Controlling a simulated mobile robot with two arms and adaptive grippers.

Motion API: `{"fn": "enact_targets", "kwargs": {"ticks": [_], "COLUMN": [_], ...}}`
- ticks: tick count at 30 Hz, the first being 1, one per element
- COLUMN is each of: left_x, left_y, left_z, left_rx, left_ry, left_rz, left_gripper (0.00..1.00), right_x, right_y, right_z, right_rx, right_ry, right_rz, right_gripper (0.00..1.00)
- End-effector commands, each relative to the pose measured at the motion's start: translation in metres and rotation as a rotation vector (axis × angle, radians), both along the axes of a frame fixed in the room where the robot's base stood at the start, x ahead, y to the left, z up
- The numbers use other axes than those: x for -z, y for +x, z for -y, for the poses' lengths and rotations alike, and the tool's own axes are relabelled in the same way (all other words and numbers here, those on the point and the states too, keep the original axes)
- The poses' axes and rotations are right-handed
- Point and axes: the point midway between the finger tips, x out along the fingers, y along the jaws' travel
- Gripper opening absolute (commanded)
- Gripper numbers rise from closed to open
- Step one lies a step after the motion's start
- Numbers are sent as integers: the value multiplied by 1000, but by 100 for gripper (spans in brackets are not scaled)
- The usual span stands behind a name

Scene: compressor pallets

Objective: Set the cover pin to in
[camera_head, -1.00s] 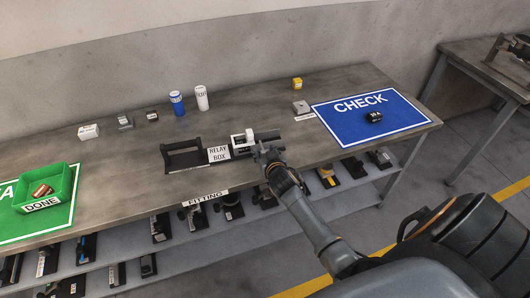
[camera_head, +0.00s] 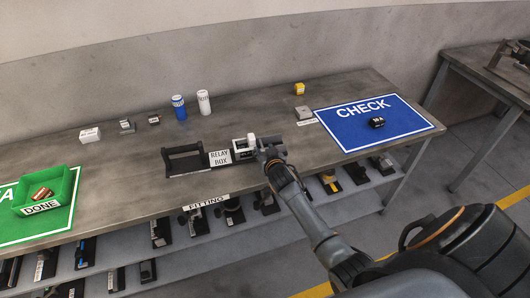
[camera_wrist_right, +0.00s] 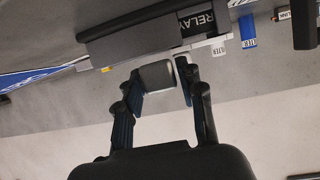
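The relay box stand is on the bench, with a black frame (camera_head: 184,160), a white label reading RELAY BOX (camera_head: 220,158) and a white part (camera_head: 240,148) at its right end. In the wrist view its dark body and label (camera_wrist_right: 196,20) show at the top. My right gripper (camera_head: 262,148) is at the right end of the stand and hides part of it. In the wrist view my right gripper (camera_wrist_right: 160,88) has its fingers apart, around a grey rounded block (camera_wrist_right: 157,76) and a thin white piece (camera_wrist_right: 181,69). Contact is unclear. I cannot make out the cover pin. My left gripper is out of view.
A blue CHECK mat (camera_head: 357,112) with a black part (camera_head: 376,122) lies right. A green DONE bin (camera_head: 70,183) is left. Blue (camera_head: 179,108) and white (camera_head: 204,103) cans stand behind. A lower shelf (camera_head: 235,245) holds several parts.

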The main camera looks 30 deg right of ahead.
Motion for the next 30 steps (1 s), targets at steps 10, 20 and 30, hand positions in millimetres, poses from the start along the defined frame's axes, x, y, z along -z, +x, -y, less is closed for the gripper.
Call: {"fn": "enact_targets", "kwargs": {"ticks": [10,20,30], "left_x": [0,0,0], "left_y": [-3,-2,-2], "left_z": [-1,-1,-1], "left_rx": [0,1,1], "left_ry": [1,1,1], "left_rz": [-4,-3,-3], "left_gripper": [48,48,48], "right_x": [0,-12,-35], "right_y": [0,-29,-84], "right_z": [0,-10,-29], "right_rx": [0,-1,1], "right_ry": [1,3,2], "right_rz": [0,1,-1], "right_gripper": [55,55,55]}}
